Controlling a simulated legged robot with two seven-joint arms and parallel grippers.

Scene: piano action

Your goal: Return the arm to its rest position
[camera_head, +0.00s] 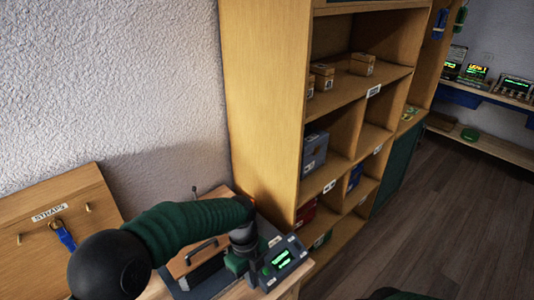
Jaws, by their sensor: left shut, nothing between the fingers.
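My left arm comes in from the left in a ribbed dark green sleeve and bends down at a black wrist. My left gripper (247,268) points down over the small wooden table (155,290), at the foot of the tall shelf. It is shut with nothing held between its fingers. Beside it, on the right, is a dark device with a green lit screen (280,258); I cannot tell whether they touch. My right gripper is not in view.
A toolbox-like case with a handle (198,262) stands left of the gripper. A wooden shelf (265,100) with boxes rises close behind. A board labelled STRAPS (85,205) leans at the left with a blue strap (63,236). Open floor (450,220) lies at the right.

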